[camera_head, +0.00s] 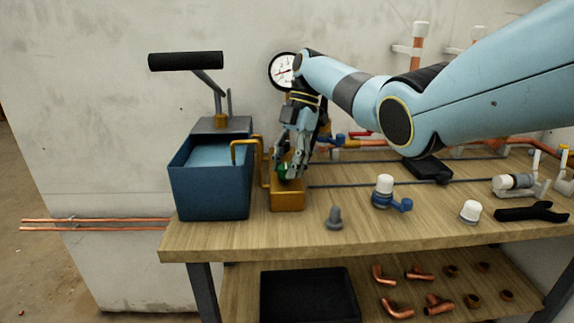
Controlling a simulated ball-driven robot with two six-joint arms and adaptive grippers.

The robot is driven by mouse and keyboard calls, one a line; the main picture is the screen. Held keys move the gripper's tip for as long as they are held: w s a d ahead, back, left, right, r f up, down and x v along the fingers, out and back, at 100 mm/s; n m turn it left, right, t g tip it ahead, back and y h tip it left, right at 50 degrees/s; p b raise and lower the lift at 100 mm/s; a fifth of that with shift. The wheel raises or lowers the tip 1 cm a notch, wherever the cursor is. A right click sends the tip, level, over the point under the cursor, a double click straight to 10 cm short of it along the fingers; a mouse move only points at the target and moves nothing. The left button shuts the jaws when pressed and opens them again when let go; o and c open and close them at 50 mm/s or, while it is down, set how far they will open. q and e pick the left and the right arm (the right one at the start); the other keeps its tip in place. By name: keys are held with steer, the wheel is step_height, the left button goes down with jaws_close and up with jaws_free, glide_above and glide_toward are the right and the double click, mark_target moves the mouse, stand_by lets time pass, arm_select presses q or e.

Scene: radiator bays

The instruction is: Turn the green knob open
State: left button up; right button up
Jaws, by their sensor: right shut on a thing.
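The green knob (282,171) shows as a small green patch low between the fingers of my right gripper (291,169). It sits on a brass block (287,197) on the bench, beside the blue tank. My right arm comes in from the right, and the gripper points down and is shut on the knob. The fingers hide most of the knob, so I cannot tell how far it is turned. My left gripper is not in view.
A blue water tank (209,188) with a black pump handle (186,61) stands at the bench's left end. A pressure gauge (283,70) is behind my right wrist. A grey cone-shaped part (335,217), a white-capped valve (384,190) and a black wrench (531,212) lie to the right.

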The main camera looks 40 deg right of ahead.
steer(key=o, duration=1.1)
steer(key=v, duration=0.7)
steer(key=shift+d+r, duration=0.2)
